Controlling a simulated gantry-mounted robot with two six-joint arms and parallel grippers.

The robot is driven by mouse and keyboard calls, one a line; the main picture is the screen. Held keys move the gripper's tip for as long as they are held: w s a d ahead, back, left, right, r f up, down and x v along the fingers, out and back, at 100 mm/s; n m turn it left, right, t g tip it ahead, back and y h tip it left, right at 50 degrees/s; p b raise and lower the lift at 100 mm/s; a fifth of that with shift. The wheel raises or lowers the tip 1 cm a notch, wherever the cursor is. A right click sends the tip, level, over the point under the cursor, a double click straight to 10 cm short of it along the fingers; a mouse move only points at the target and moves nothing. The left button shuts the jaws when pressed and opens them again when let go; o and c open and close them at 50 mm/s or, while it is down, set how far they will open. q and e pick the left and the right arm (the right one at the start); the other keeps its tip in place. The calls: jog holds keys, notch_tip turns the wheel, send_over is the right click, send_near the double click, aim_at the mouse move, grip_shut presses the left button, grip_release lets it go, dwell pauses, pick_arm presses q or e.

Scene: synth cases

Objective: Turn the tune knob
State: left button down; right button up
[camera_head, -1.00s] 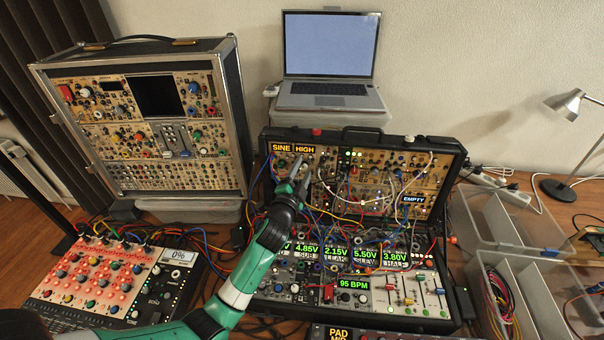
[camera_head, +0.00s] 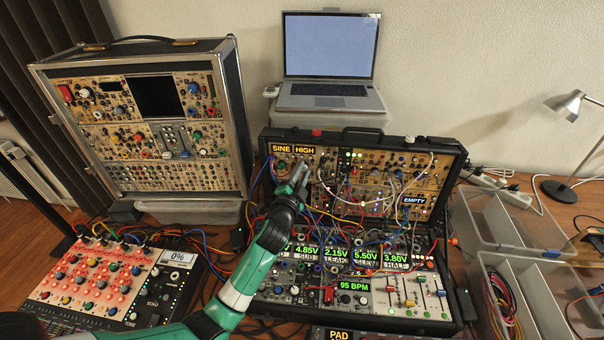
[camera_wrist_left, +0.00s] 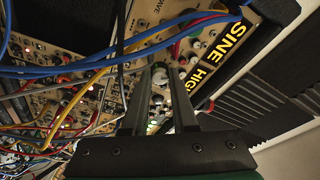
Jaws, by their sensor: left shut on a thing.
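The black synth case (camera_head: 455,200) stands open on the table, with tan modules in its upright lid. Yellow "SINE" and "HIGH" labels (camera_head: 293,149) sit at the lid's top left and also show in the wrist view (camera_wrist_left: 215,55). My left gripper (camera_head: 296,168) is at the panel just below these labels. In the left wrist view its two fingers (camera_wrist_left: 160,76) are shut on a small pale round knob (camera_wrist_left: 160,75), the tune knob by its place; no tune lettering is readable. In the head view the fingers hide the knob. My right gripper is not in view.
Blue, red and yellow patch cables (camera_wrist_left: 95,68) hang close beside the fingers. A laptop (camera_head: 328,60) stands behind the case, a second synth case (camera_head: 236,110) at the left, a red-lit panel (camera_head: 95,268) at front left. Clear plastic bins (camera_head: 505,225) stand at the right.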

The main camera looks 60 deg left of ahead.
pick_arm(q)
jog(key=n+b, duration=0.2)
jog(key=b, duration=0.1)
jog(key=n+y+b, duration=0.1)
jog(key=n+b, duration=0.1)
jog(key=shift+f, duration=0.25)
jog(key=shift+r+n+g+b, duration=0.15)
jog(key=shift+n+g+b, duration=0.15)
jog(key=shift+n+b, duration=0.95)
jog(key=c, duration=0.7)
grip_release()
jog(key=shift+d, duration=0.1)
